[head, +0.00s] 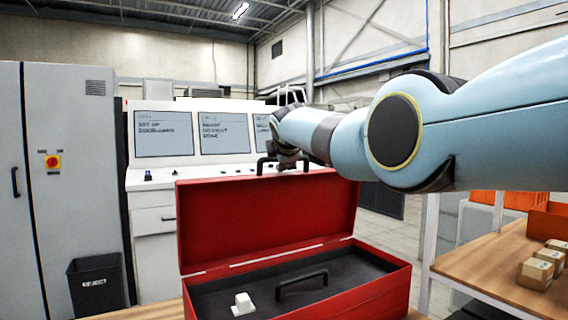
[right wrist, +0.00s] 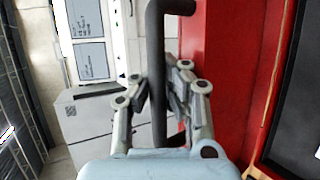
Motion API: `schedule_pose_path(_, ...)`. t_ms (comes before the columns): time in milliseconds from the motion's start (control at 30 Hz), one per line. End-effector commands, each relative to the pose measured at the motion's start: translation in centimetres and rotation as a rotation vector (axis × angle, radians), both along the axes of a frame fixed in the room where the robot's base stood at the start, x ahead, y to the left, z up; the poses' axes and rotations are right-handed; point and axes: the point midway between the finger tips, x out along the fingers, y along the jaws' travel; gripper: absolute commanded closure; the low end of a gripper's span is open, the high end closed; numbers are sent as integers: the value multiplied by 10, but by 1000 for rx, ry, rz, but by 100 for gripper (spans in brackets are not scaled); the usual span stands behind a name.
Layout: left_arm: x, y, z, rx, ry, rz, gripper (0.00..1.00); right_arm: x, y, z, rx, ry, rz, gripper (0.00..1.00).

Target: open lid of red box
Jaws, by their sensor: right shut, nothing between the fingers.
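The red box (head: 385,290) stands in front of me with its red lid (head: 265,220) raised upright at the back. The black lid handle (head: 262,163) shows at the lid's top edge, and in the right wrist view it is a dark bar (right wrist: 155,40) in line with my fingers. My right gripper (head: 290,162) is at this handle, shut with nothing held. It also shows in the right wrist view (right wrist: 159,80). In the head view its fingers are small and partly hidden by the lid's top edge. My left gripper is not in view.
Inside the box a dark tray (head: 350,265) has a black handle (head: 302,284) and a white block (head: 243,303). A wooden table (head: 480,265) at right bears small cartons (head: 537,273) and an orange bin (head: 550,222). A console (head: 150,182) and black waste bin (head: 97,283) stand behind.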

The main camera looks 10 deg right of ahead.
Motion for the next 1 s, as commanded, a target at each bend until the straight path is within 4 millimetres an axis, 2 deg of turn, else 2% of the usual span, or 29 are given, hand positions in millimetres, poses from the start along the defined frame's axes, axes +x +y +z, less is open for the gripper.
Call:
schedule_pose_path(33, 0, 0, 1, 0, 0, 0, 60, 2, -1, 13, -4, -22, 1, 93)
schedule_pose_path(267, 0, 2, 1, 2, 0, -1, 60, 2, -1, 10, -2, -17, 0, 63)
schedule_pose_path(300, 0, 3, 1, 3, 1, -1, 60, 2, -1, 9, -2, -15, 0, 62)
schedule_pose_path(767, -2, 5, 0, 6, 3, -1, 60, 0, 0, 4, 0, -6, 0, 62)
schedule_pose_path(1000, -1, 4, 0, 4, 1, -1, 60, -10, 3, 10, 1, -9, -1, 62)
